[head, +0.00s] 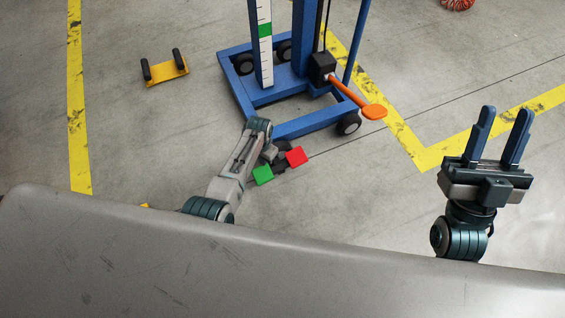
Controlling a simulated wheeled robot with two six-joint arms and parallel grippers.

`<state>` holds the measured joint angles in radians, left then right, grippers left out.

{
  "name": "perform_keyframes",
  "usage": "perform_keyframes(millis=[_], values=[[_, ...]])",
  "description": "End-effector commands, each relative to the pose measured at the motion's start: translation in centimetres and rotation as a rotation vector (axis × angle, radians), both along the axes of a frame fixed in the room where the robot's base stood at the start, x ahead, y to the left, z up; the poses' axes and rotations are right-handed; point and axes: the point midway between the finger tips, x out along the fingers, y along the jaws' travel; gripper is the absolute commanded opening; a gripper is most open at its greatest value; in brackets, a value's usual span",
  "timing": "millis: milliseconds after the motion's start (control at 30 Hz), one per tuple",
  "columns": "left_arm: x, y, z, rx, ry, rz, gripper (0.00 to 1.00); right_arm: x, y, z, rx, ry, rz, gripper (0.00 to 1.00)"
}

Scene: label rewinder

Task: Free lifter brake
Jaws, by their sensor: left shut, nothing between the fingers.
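The blue lifter (292,129) stands on dark caster wheels in the upper middle. A green pedal (263,175) and a red pedal (296,156) sit side by side at its near corner, beside a dark caster. My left gripper (271,156) is at these pedals, pointing down, shut with nothing in it. Its fingertips are small and partly hidden, so I cannot tell whether it touches a pedal. My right gripper (497,140) is open and empty at the right, away from the lifter.
An orange-handled lever (373,111) juts from the black box (322,67) on the lifter. A yellow piece with black grips (165,71) lies on the floor at the left. A grey surface (150,262) fills the foreground. Yellow lines (78,100) mark the otherwise open floor.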

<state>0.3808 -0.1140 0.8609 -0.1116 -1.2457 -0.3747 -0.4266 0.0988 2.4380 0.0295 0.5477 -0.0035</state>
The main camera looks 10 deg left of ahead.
Motion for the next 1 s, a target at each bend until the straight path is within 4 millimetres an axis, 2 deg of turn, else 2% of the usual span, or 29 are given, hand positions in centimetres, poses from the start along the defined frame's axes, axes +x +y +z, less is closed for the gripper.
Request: perform_keyframes(millis=[300, 533, 1000], values=[[0.0, 0.0, 1.1, 0.000, 0.000, 0.000, 0.00, 2.4, -0.2, -3.0, 0.017, 0.256, -0.002, 0.36], [0.0, 0.0, 1.5, 0.000, 0.000, 0.000, 0.00, 3.4, -0.2, -5.2, 0.025, 0.395, -0.001, 0.36], [0.0, 0.0, 1.5, 0.000, 0.000, 0.000, 0.00, 3.5, -0.2, -5.5, 0.025, 0.408, 0.000, 0.36]])
